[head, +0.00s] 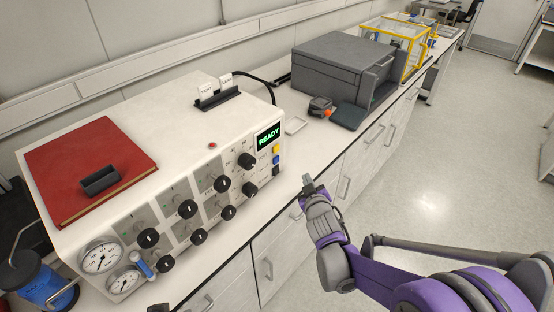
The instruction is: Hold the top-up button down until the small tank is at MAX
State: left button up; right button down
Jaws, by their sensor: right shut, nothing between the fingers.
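A white reactor control unit (200,150) stands on the bench, with rows of black knobs on its front. Its small screen (268,137) reads READY in green. Below the screen are a yellow button (276,149) and a blue button (276,160); I cannot tell from here which one is the top-up button. No tank marked MAX can be made out. My right gripper (308,181) is shut and empty, to the right of the buttons and apart from them, over the bench's front edge.
A red book (85,150) with a black object on it lies on the unit. Two gauges (101,256) and a blue valve handle (144,264) are at its lower left. A blue vessel (45,288) stands left. A grey box (340,70) stands farther back. The floor right is clear.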

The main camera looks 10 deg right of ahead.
aim_at(276, 160)
pick_arm(q)
notch_tip(276, 160, up, 6)
jog(key=w+p, duration=0.2)
jog(key=p, duration=0.2)
jog(key=shift+t, duration=0.3)
pick_arm(e)
jog(key=shift+w+a, duration=0.9)
jog(key=shift+w, duration=0.25)
jog(key=shift+w+a, duration=0.95)
jog(key=shift+w, duration=0.25)
jog(key=shift+w+a, duration=0.9)
jog(key=shift+w, duration=0.25)
pick_arm(q)
jog(key=shift+w+r+p, duration=0.15)
jog(key=shift+p, duration=0.15)
pick_arm(e)
jog(key=shift+w+a, duration=0.25)
jog(key=shift+w, duration=0.1)
